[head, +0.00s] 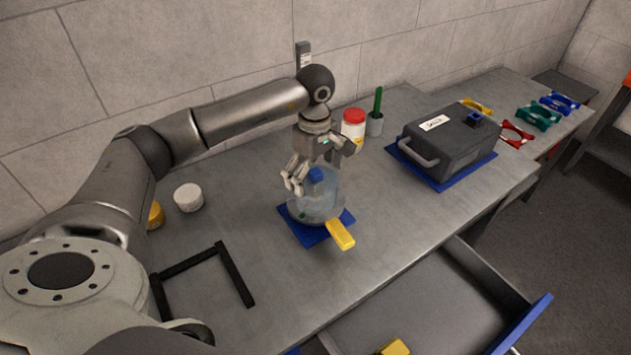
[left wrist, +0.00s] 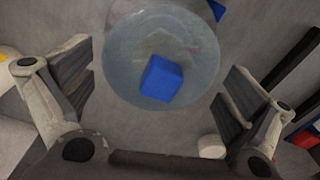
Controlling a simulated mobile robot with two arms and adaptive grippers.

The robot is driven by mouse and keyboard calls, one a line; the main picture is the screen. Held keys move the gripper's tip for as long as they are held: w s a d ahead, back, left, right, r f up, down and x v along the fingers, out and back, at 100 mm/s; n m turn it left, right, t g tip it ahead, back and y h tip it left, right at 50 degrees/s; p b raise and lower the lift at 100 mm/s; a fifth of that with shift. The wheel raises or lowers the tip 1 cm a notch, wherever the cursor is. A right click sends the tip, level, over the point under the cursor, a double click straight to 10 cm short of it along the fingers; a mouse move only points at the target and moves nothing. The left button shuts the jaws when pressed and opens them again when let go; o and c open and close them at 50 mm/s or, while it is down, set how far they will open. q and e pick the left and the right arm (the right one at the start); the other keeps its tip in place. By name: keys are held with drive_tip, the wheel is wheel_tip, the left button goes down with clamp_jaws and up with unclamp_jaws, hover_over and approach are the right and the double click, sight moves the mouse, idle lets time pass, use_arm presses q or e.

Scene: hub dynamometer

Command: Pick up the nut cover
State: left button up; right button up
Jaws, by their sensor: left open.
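A clear dome with a blue block-shaped knob, which I take to be the nut cover (head: 322,200), stands on a blue mat (head: 309,235) on the bench. A yellow tab (head: 340,234) sticks out at its front right. My left gripper (head: 316,172) is open just above the dome, pointing down. In the left wrist view the clear dome (left wrist: 120,60) and its blue knob (left wrist: 161,79) lie between the spread fingers of the left gripper (left wrist: 158,90). The fingers look apart from the knob. My right gripper is not in view.
A grey case (head: 450,145) stands on another blue mat to the right. A red-lidded jar (head: 353,128) and a green-handled tool in a cup (head: 376,115) stand behind. A white round piece (head: 188,197) and a black frame (head: 238,275) lie left. An open drawer (head: 420,300) juts out in front.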

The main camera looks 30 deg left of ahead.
sight(316, 185)
use_arm(q)
drive_tip(key=shift+d+f+p, duration=0.15)
drive_tip(key=shift+f+p, duration=0.2)
drive_tip(key=shift+f, duration=1.45)
drive_tip(key=c, duration=0.7)
drive_tip(key=shift+c, duration=0.2)
drive_tip(key=shift+r, duration=0.15)
